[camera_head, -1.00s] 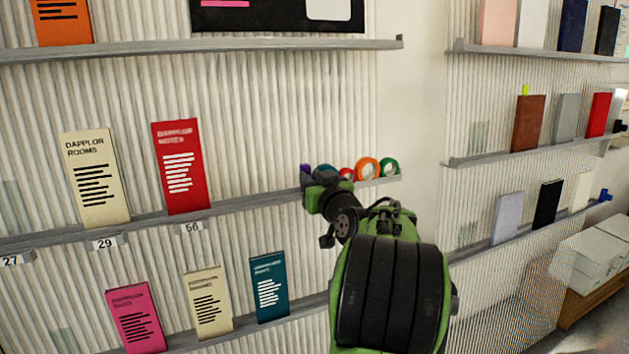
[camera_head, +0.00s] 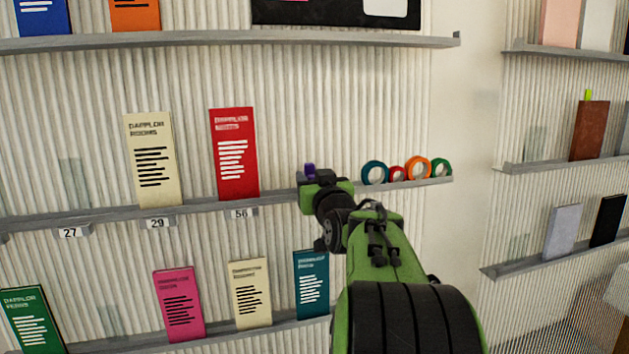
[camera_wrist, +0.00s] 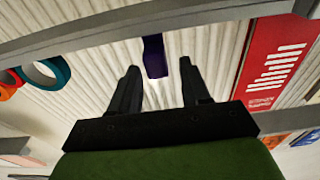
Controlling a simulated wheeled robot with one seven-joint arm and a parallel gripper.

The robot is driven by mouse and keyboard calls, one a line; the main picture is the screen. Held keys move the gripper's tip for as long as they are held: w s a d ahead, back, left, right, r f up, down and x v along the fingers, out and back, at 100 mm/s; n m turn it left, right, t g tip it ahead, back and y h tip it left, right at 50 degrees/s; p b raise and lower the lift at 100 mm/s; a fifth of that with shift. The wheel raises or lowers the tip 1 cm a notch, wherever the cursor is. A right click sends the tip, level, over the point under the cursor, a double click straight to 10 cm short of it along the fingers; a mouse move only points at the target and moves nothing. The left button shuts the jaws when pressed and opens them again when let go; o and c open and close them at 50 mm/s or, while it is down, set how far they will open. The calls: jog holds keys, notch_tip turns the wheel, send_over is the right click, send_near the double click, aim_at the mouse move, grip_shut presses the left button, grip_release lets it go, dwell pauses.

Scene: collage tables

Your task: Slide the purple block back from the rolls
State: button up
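The purple block (camera_head: 309,170) stands on the middle shelf, left of the rolls and right of the red booklet. A clear gap separates it from the teal roll (camera_head: 375,173), the nearest roll. The red, orange and green rolls stand farther right. My gripper (camera_head: 317,178) is at the shelf, just in front of the block and partly hiding it. In the wrist view, my gripper (camera_wrist: 158,68) has its two fingers apart, with the purple block (camera_wrist: 154,56) seen between them. Bare wall shows on both sides of the block. The teal roll (camera_wrist: 48,73) is at the left there.
The red booklet (camera_head: 234,153) stands left of the block, with a cream booklet (camera_head: 150,160) beyond it. The shelf edge (camera_head: 275,203) carries number tags. A teal booklet (camera_head: 311,284) stands on the shelf below. Bare shelf lies between block and teal roll.

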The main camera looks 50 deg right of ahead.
jog(key=b+v, duration=0.1)
jog(key=v, duration=1.4)
jog(key=shift+s+a, duration=0.15)
jog(key=shift+s, duration=0.2)
jog(key=shift+w, duration=0.1)
